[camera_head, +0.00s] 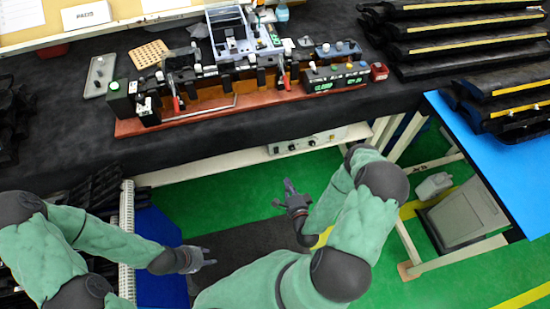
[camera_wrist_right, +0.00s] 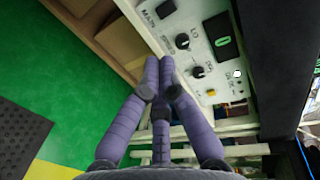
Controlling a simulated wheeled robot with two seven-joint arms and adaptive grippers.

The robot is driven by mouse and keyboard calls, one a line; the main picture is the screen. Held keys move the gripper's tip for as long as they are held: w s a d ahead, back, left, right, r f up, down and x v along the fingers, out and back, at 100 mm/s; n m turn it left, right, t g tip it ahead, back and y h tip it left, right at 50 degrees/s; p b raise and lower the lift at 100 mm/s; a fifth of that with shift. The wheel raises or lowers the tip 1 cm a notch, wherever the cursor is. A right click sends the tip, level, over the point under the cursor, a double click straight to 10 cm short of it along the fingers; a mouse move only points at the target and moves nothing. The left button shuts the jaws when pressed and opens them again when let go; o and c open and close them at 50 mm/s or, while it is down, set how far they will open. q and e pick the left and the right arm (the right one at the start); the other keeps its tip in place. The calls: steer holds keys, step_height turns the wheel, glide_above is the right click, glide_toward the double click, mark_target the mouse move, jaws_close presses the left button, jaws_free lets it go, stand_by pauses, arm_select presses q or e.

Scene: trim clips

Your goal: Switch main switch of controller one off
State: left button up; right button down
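The control panel (camera_head: 305,142) is a pale strip under the table's front edge in the head view. In the right wrist view the panel (camera_wrist_right: 200,55) shows close up, with a lettered "MAIN" marking, a black switch (camera_wrist_right: 165,9) beside it, two black knobs (camera_wrist_right: 182,41) and a green-lit display (camera_wrist_right: 222,40). I cannot read which controller it is or the switch's position. My right gripper (camera_head: 283,193) is below the panel, apart from it, with its fingers spread and empty. Its fingers (camera_wrist_right: 160,72) also point at the panel in the right wrist view. My left gripper (camera_head: 208,257) is open and empty, lower left.
The black-topped table (camera_head: 330,105) carries a long red-brown fixture (camera_head: 215,108) with clips. Black trim strips (camera_head: 460,45) lie at the right. A blue surface (camera_head: 490,155) and a grey bin (camera_head: 465,215) stand at the right. The green floor before the panel is partly clear.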

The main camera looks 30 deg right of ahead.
mark_target(276, 150)
steer(key=shift+w, duration=0.1)
steer(key=b+x, duration=0.3)
steer(key=x, duration=1.1)
steer(key=shift+w+f+b, duration=0.2)
steer(key=shift+f+b, duration=0.05)
steer(key=shift+b, duration=0.2)
steer(key=shift+r, duration=0.1)
